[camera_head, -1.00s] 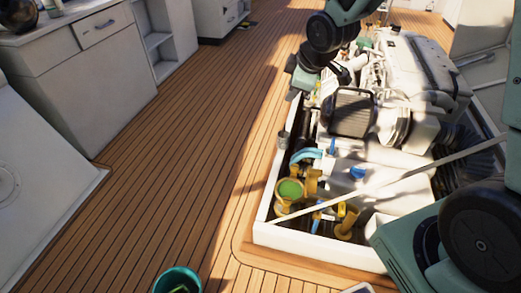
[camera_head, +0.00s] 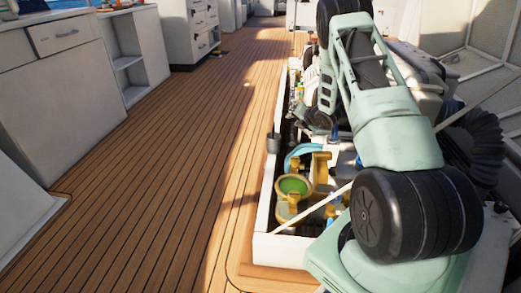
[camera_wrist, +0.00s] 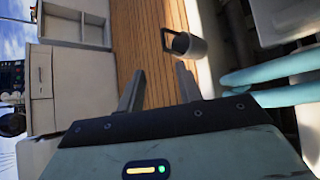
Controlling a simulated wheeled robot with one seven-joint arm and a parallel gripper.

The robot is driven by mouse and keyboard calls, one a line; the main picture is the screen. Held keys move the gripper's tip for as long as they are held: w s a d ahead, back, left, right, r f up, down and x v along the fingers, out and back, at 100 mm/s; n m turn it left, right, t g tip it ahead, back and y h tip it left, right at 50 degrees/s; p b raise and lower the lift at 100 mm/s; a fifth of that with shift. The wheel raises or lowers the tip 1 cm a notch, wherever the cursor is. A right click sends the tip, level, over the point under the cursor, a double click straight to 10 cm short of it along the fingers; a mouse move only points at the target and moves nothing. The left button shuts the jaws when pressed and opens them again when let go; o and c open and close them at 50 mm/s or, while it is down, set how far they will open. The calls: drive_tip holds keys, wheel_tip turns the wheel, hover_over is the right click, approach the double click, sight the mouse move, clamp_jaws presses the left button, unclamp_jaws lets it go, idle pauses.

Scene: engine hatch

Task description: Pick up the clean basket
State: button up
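A small grey cup-shaped basket (camera_head: 273,143) stands on the left edge of the engine hatch. I take it to be the clean basket. In the wrist view the basket (camera_wrist: 188,46) shows with a dark loop handle on its left side, just beyond the fingertips. My gripper (camera_wrist: 160,70) is open and empty, its two fingers apart with wooden deck showing between them. The basket is ahead of the right finger and not between the fingers. In the head view my arm covers much of the hatch, and I cannot make out the fingers there.
The white hatch rim (camera_head: 264,205) surrounds the engine parts. A yellow strainer housing with a green top (camera_head: 294,186) and light blue hose (camera_head: 300,156) sit inside, close to the basket. Wooden deck (camera_head: 170,170) lies clear to the left, with white cabinets beyond.

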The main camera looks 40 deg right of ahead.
drive_tip(key=f+b+x, duration=0.1)
drive_tip(key=b+x, duration=0.8)
drive_tip(key=x, duration=0.8)
drive_tip(key=shift+s+a, duration=0.1)
clamp_jaws()
